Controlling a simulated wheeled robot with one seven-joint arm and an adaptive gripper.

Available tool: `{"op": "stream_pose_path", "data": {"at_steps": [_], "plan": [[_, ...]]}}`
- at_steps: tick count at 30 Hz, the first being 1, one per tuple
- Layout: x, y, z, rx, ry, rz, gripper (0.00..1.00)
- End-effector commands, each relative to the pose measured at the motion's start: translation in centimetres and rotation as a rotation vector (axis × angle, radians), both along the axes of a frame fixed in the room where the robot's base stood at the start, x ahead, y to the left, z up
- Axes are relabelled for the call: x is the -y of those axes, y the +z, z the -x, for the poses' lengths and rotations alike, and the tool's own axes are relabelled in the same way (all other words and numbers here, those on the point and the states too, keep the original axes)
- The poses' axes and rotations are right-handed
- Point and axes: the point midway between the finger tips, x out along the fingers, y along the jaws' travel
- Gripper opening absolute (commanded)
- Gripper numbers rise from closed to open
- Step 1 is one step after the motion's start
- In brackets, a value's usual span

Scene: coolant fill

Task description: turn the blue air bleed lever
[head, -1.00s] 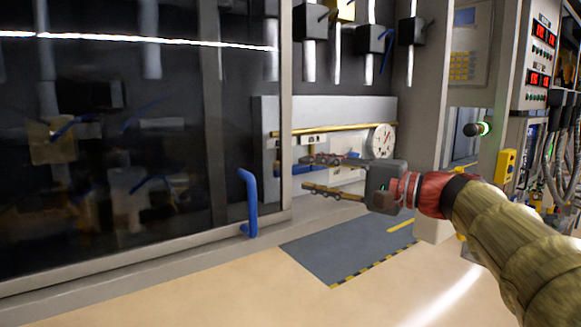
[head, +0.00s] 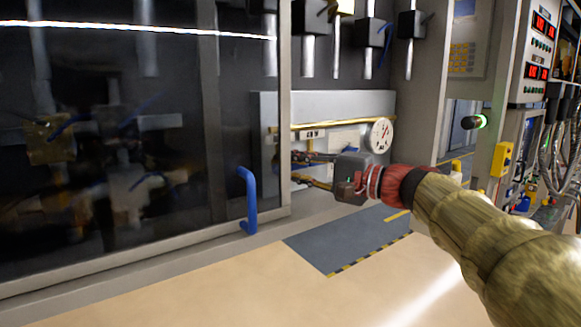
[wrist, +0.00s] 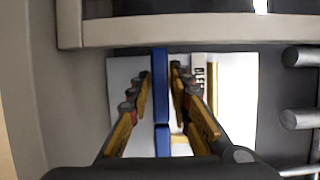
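The blue air bleed lever (wrist: 160,105) shows in the wrist view as a long straight bar in front of a white plate with a partly hidden label. My gripper (wrist: 162,72) has one yellow and dark finger on each side of the bar, with narrow gaps between them. The fingers are apart and not clearly touching the lever. In the head view my gripper (head: 294,168) reaches left into the recess beside the glass door, under a brass pipe. There the fingers hide most of the lever.
A glass door (head: 120,140) with a blue handle (head: 249,200) stands just left of my gripper. A round gauge (head: 381,134) and a brass pipe (head: 345,124) are close above it. In the wrist view, grey rods (wrist: 302,118) stick out at right. The floor in front is clear.

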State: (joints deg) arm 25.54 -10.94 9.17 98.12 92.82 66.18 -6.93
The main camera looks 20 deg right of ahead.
Motion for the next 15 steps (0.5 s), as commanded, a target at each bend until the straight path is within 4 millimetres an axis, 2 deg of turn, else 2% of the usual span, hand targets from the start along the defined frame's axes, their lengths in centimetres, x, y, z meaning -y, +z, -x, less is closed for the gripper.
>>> {"op": "stream_pose_path", "data": {"at_steps": [9,15], "plan": [[0.00,-0.02,0.01,0.000,0.000,0.000,0.00],[0.01,-0.05,0.01,-0.001,0.000,0.001,0.00]]}}
